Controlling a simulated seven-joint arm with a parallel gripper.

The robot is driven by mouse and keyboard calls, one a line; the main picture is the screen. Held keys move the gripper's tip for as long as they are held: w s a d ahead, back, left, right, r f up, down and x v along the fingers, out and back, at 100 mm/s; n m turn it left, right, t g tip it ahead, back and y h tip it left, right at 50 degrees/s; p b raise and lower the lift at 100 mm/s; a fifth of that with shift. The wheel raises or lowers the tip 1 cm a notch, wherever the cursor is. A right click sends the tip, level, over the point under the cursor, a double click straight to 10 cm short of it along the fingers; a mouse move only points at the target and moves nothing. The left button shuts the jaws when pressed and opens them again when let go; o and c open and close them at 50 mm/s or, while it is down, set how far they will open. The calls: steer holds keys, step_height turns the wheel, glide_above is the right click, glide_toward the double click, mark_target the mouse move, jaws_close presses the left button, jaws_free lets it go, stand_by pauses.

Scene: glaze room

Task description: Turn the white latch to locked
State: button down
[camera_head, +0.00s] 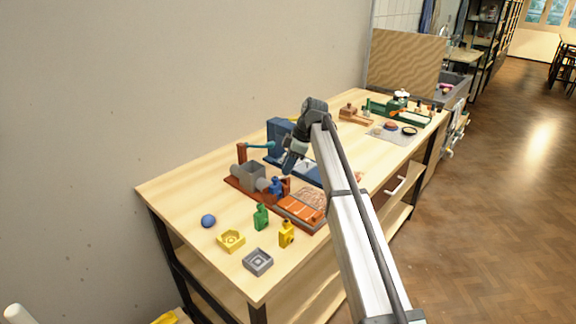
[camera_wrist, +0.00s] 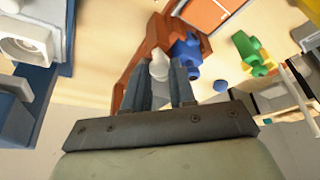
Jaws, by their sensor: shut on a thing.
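The white latch (camera_wrist: 159,66) shows in the wrist view as a small pale piece at an orange-brown wooden part (camera_wrist: 148,38). My gripper (camera_wrist: 160,72) has its two grey fingers on either side of the latch and is shut on it. The fingers hide part of the latch, and I cannot tell its exact angle. In the head view my gripper (camera_head: 289,168) points down over the red-brown base (camera_head: 242,186), close to the blue bottle-shaped piece (camera_head: 277,187). The latch cannot be made out there.
The blue piece (camera_wrist: 187,52) stands right beside my fingers. Green (camera_head: 261,218) and yellow (camera_head: 286,235) pieces, a blue ball (camera_head: 208,220) and two small trays (camera_head: 231,241) (camera_head: 257,262) lie nearer the front. A blue upright unit (camera_head: 279,137) stands behind.

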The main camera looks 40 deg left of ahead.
steer(key=n, duration=0.2)
steer(key=n+g+h, duration=0.1)
steer(key=n, duration=0.1)
steer(key=shift+w+a+n+h, duration=0.1)
steer(key=shift+a+n+h, duration=0.05)
steer(key=shift+n+h, duration=0.2)
steer(key=shift+n, duration=0.25)
steer(key=c, duration=0.9)
jaws_free()
steer(key=shift+c, duration=0.2)
steer(key=shift+r, duration=0.1)
steer(key=v, duration=1.3)
steer(key=shift+w+r, duration=0.2)
steer(key=shift+w, duration=0.05)
